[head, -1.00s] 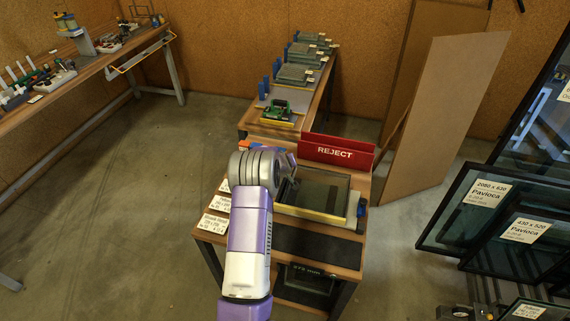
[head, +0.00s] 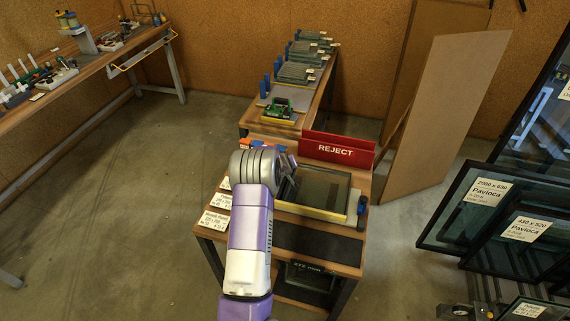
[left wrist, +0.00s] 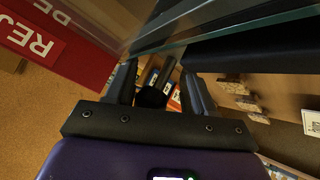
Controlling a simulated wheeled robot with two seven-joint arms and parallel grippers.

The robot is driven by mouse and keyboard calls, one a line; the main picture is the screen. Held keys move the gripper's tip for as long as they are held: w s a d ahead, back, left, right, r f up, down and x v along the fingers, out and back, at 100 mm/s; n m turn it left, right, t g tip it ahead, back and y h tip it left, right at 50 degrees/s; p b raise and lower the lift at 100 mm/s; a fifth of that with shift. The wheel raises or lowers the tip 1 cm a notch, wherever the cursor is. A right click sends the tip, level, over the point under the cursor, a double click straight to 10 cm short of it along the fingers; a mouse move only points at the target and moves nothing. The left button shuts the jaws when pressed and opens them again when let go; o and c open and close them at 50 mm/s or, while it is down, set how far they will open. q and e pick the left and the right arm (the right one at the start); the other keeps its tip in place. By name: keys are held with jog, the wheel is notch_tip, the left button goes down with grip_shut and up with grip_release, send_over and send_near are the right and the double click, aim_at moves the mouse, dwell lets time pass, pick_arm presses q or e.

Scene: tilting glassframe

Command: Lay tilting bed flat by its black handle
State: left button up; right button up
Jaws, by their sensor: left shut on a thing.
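The tilting bed (head: 322,190), with a dark glass pane and a yellow front edge, is on the wooden bench in front of the red REJECT sign. From the head view I cannot tell its exact tilt. In the left wrist view my left gripper (left wrist: 160,92) is shut on the black handle (left wrist: 150,97), whose dark round end shows between the fingers. The greenish glass edge (left wrist: 220,32) passes just above the fingers. My right gripper is not in view.
The REJECT sign (head: 336,149) stands behind the bed. White labels (head: 215,221) lie on the bench's left edge. A brown board (head: 445,120) leans at the right, and framed glass panes (head: 492,212) stand farther right. Open floor (head: 130,210) lies to the left.

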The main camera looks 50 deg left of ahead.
pick_arm(q)
jog(key=shift+s+r, duration=0.25)
jog(key=shift+s, duration=0.1)
jog(key=p+v, duration=0.1)
jog(key=v, duration=0.5)
jog(key=shift+d, duration=0.15)
jog(key=shift+s+d+r, duration=0.15)
jog(key=shift+d+r, duration=0.1)
jog(key=shift+r, duration=0.1)
